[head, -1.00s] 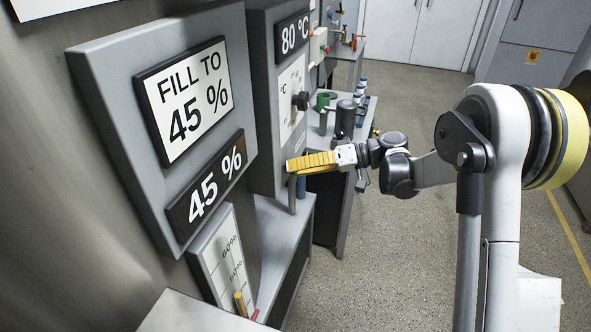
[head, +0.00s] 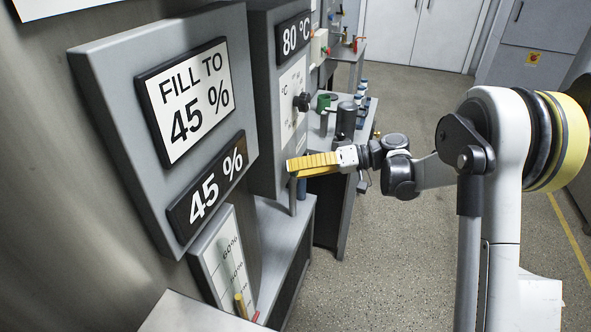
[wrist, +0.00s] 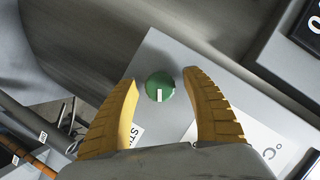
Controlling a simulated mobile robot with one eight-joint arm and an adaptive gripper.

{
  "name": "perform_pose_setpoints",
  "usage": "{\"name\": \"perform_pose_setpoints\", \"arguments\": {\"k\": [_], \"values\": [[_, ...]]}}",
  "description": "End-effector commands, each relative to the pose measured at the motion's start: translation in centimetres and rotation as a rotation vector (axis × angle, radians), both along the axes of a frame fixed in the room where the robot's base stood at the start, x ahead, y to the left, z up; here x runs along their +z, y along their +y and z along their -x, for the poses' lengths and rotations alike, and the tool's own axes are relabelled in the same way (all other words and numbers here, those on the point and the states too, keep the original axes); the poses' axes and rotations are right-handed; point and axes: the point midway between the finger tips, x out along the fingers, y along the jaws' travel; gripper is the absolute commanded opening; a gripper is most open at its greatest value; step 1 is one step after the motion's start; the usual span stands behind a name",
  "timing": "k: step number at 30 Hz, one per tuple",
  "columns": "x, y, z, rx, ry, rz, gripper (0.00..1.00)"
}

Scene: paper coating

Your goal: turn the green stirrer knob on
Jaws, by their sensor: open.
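The green stirrer knob (wrist: 160,87) is round with a white mark on its face, and it sits on a grey panel (wrist: 157,48) in the wrist view. My gripper (wrist: 160,82) is open, with one yellow finger on each side of the knob in that view. Gaps show between the knob and both fingers, and I cannot tell how far the fingertips are from the panel. In the head view my gripper (head: 291,166) is beside the grey dial cabinet, and the green knob is hidden there.
A black dial knob (head: 302,102) sticks out of the cabinet under the 80 °C display (head: 293,36). A fill panel reading 45 % (head: 206,185) stands nearer. A bench (head: 350,185) with several containers is beyond my gripper. The floor to the right is clear.

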Motion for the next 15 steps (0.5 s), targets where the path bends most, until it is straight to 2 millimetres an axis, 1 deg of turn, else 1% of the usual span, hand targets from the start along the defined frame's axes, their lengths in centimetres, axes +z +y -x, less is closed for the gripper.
{"name": "perform_pose_setpoints", "arguments": {"k": [2, 5, 12, 15], "values": [[0.2, -0.8, 0.0, -0.002, 0.001, 0.000, 0.57], [0.6, -2.6, 0.0, -0.004, 0.000, 0.000, 0.57], [2.0, -7.8, 0.2, -0.004, 0.000, 0.000, 0.57], [2.4, -9.5, 0.4, -0.003, 0.000, 0.000, 0.57]]}}
